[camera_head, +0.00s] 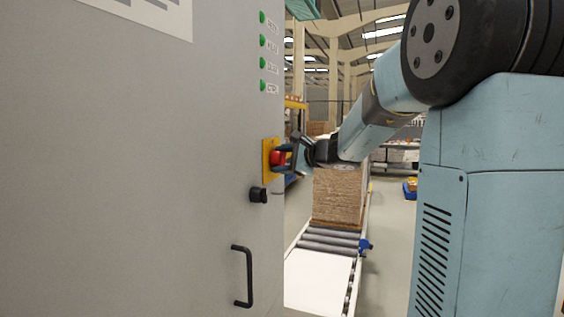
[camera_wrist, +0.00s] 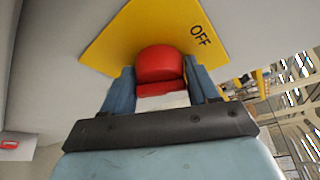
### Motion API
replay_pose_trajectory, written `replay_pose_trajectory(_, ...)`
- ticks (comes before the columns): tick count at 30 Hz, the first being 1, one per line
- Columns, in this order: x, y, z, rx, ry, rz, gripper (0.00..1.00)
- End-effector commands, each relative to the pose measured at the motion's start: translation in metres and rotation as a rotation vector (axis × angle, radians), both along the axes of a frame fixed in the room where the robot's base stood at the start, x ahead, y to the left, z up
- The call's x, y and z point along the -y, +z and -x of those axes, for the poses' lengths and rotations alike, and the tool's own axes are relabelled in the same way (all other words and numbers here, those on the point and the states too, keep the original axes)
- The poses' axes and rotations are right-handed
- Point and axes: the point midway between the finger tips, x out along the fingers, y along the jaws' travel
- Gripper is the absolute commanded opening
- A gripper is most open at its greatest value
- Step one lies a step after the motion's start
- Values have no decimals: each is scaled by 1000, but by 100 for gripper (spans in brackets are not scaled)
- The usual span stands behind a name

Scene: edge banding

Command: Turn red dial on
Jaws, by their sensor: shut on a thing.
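The red dial (camera_head: 277,158) sits on a yellow plate (camera_head: 267,148) on the front of the grey cabinet, near its right edge. In the wrist view the red dial (camera_wrist: 160,66) shows close up, with the yellow plate (camera_wrist: 120,38) behind it and the word "OFF" to its upper right. My gripper (camera_head: 287,157) reaches in from the right and is shut on the dial. In the wrist view my gripper (camera_wrist: 158,85) has one blue finger on each side of the dial. The finger tips are partly hidden by the dial and plate.
A black knob (camera_head: 258,195) and a black handle (camera_head: 242,276) are on the cabinet below the dial. Several green lights (camera_head: 263,50) are above it. A roller conveyor (camera_head: 330,243) with a stack of boards (camera_head: 338,196) stands to the right, behind my arm.

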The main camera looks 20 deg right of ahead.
Motion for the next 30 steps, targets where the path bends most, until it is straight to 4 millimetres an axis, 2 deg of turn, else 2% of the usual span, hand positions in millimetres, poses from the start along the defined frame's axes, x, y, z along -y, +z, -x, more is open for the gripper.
replay_pose_trajectory(2, 1, -4, 0, -64, 0, -37, 29)
replay_pose_trajectory(30, 3, -1, -4, -732, -1, -528, 29)
